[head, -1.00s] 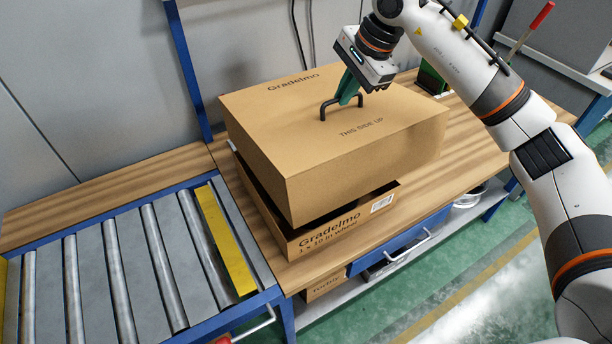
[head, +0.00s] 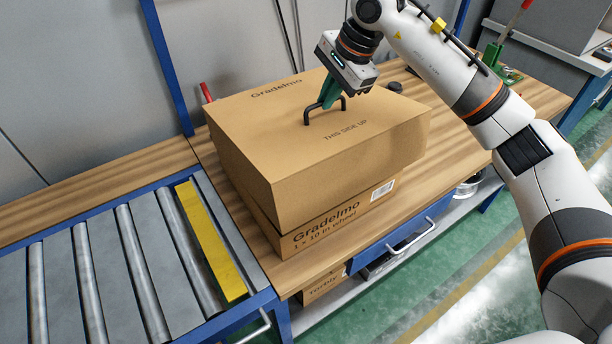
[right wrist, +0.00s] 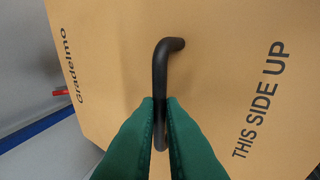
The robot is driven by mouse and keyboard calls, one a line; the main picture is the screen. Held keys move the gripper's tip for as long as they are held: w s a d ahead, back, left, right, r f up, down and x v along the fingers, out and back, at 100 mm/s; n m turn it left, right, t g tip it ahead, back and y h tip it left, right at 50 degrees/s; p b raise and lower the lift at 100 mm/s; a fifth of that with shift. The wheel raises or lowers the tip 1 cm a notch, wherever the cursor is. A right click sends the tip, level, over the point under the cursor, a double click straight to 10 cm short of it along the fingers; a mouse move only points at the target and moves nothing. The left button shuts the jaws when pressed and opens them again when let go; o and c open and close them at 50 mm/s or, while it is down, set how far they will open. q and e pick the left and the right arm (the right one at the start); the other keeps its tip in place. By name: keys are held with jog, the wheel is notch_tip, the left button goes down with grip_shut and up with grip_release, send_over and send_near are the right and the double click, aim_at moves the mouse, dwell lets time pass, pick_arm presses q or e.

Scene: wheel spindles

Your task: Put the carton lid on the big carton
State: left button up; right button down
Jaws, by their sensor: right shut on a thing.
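The carton lid (head: 300,140) is a brown box-shaped cover with "Gradelmo" and "THIS SIDE UP" printed on top and a black handle (head: 312,117). The big carton (head: 330,228) stands on the wooden bench, with a white label on its front. The lid sits over the carton, its lower edge close to the carton's upper front; its right end sticks out past the carton's right side. Whether it is fully seated I cannot tell. My right gripper (head: 326,104), with green fingers, is shut on the handle, which also shows in the right wrist view (right wrist: 160,80). My left gripper is not in view.
A roller conveyor (head: 130,260) with a yellow strip (head: 210,240) stands left of the bench. A blue drawer (head: 385,252) is under the bench's front, with another carton (head: 325,288) on the shelf below. Bare bench top (head: 480,140) lies to the right.

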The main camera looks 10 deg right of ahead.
aim_at(337, 119)
notch_tip(337, 119, down, 10)
jog(key=p, duration=0.2)
jog(key=shift+p, duration=0.3)
jog(key=c, duration=1.6)
grip_release()
jog(key=shift+f, duration=0.1)
jog(key=shift+o, duration=0.3)
jog(key=b+v, duration=0.2)
jog(key=v, duration=0.8)
jog(key=shift+r, duration=0.3)
jog(key=shift+v, duration=0.8)
